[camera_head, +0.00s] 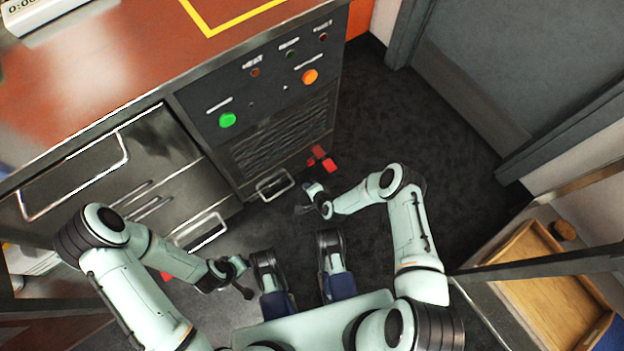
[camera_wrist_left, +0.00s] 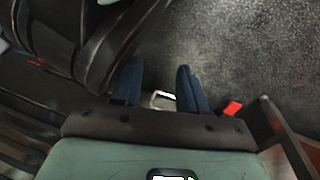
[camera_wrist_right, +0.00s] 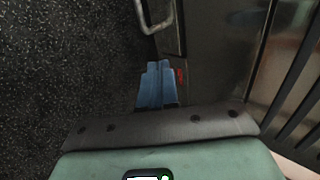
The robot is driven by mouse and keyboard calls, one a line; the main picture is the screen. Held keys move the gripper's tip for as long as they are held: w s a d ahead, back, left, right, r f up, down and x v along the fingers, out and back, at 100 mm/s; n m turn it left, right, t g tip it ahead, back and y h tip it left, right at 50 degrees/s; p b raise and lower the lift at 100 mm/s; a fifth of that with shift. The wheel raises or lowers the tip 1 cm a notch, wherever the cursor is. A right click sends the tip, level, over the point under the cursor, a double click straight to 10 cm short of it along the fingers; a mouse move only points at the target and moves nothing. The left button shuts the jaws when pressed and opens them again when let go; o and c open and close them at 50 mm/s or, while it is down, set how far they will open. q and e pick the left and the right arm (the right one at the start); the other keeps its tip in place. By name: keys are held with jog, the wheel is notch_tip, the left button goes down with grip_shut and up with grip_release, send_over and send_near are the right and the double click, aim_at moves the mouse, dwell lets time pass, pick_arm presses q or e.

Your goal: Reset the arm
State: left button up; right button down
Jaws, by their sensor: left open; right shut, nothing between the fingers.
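My right arm (camera_head: 405,230) reaches forward with a bent elbow, and its gripper (camera_head: 304,208) hangs over the dark floor in front of the cabinet. In the right wrist view the blue fingers of the right gripper (camera_wrist_right: 158,65) lie together with nothing between them. My left arm (camera_head: 120,275) is bent low at the left, and its gripper (camera_head: 243,287) is near the front of my body. In the left wrist view the blue fingers of the left gripper (camera_wrist_left: 160,72) stand apart and empty. The left fingertips are partly hidden in the head view.
A brown counter (camera_head: 110,75) with a black control panel (camera_head: 265,80) and metal drawers (camera_head: 110,165) stands at the front left. A grey door (camera_head: 520,60) is at the back right. A wooden tray (camera_head: 545,285) lies at the right. Dark floor (camera_head: 440,150) is open between them.

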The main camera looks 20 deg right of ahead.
pick_arm(q)
jog(key=shift+w+d+r+t+p, duration=0.15)
jog(key=shift+w+r+t+p, duration=0.25)
jog(key=shift+w+r, duration=0.65)
pick_arm(e)
jog(key=shift+v, duration=1.3)
pick_arm(q)
jog(key=shift+w+f, duration=0.1)
